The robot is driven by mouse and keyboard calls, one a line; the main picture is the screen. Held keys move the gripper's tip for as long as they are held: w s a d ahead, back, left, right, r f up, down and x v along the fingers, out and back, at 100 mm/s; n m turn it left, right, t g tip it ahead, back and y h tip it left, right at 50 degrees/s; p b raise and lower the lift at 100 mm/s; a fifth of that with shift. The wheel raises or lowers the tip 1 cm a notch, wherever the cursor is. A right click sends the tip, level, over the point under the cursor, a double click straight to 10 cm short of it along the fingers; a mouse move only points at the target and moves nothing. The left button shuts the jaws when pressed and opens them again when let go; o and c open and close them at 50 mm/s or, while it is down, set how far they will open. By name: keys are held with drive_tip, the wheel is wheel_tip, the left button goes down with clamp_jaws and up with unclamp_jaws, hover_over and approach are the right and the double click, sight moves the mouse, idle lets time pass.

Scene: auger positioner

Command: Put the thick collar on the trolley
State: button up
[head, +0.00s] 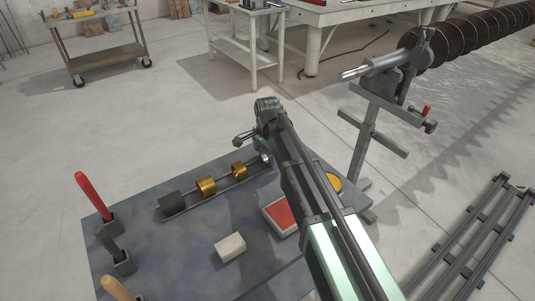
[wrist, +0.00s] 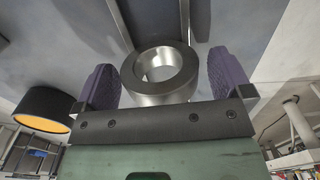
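A silver thick-walled collar (wrist: 160,76) sits between the two purple finger pads of my gripper (wrist: 164,85) in the wrist view. A narrow gap shows at the right pad; the left pad looks very close to the collar. My gripper (head: 254,147) is low over the far end of the rack (head: 215,189) in the head view, where the silver collar (head: 265,157) is partly hidden by my arm. A wheeled trolley (head: 104,50) stands at the back left with small items on top.
The blue-grey table (head: 190,240) holds a black collar (head: 170,204), two gold collars (head: 206,186), a pale block (head: 230,247), a red tray (head: 280,214), a yellow-topped cylinder (head: 334,181) and upright handled tools (head: 92,195). A white bench (head: 245,40) stands behind; floor between is clear.

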wheel_tip(320, 180, up, 12)
drive_tip(key=p, duration=1.2)
drive_tip(key=shift+r, duration=0.2)
drive_tip(key=shift+s+d, duration=0.15)
drive_tip(key=s+d+n, duration=1)
drive_tip(key=s+d, duration=0.8)
drive_tip(key=s, duration=0.4)
drive_tip(key=shift+s+n, duration=0.15)
drive_tip(key=shift+n, duration=0.25)
